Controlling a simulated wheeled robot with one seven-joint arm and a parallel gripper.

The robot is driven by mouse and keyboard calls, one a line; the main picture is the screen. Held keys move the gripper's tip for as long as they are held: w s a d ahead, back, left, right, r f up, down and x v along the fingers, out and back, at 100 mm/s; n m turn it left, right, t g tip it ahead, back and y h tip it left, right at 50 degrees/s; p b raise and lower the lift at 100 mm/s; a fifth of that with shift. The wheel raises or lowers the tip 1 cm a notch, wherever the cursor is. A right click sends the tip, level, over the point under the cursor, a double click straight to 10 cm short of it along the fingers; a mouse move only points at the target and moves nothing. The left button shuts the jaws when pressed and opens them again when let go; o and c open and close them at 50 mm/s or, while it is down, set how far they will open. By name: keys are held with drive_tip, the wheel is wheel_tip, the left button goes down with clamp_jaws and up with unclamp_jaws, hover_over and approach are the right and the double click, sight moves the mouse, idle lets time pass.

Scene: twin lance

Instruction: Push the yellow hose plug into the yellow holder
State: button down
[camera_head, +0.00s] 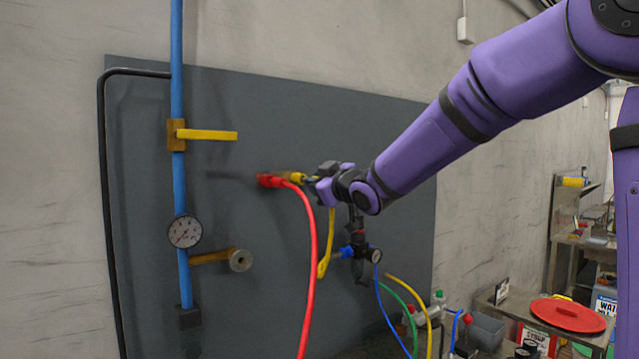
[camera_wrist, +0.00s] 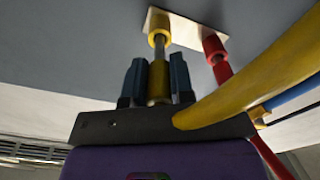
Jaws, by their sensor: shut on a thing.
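The yellow holder (camera_wrist: 159,22) is a short yellow ring on a pale plate at the top of the wrist view. My gripper (camera_wrist: 158,80) is shut on the yellow hose plug (camera_wrist: 157,72), which sits between its two dark fingers. A narrow grey stretch shows between plug and holder, and the two look roughly in line. I cannot tell how deep the plug's tip is. In the head view, my gripper (camera_head: 316,181) is close to the wall panel, with yellow (camera_head: 297,177) showing just ahead of it. The yellow hose (camera_head: 328,243) hangs below it and crosses the right of the wrist view.
A red connector (camera_head: 269,180) with a red hose (camera_head: 312,255) sits close beside the yellow holder. A blue pipe (camera_head: 179,90) with a yellow lever (camera_head: 208,134) and a gauge (camera_head: 185,231) is on the left of the panel (camera_head: 230,105). A cluttered bench stands at lower right.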

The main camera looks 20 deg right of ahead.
drive_tip(key=shift+x, duration=1.55)
idle(1.5)
drive_tip(key=c, duration=0.7)
unclamp_jaws()
drive_tip(key=s+d+f+m+g+h, duration=0.25)
drive_tip(key=s+d, duration=0.25)
drive_tip(key=s, duration=0.6)
drive_tip(key=s+d+f+m+g+h, duration=0.2)
drive_tip(key=s+d+f+m+h, duration=0.15)
drive_tip(key=s, duration=0.85)
drive_tip(key=s+f+m+g, duration=0.1)
drive_tip(key=s+f+g, duration=0.2)
drive_tip(key=s, duration=0.6)
drive_tip(key=s+f+m+g, duration=0.2)
drive_tip(key=s+f+g, duration=0.2)
drive_tip(key=s, duration=0.6)
drive_tip(key=shift+f+m, duration=0.2)
drive_tip(key=shift+m, duration=0.1)
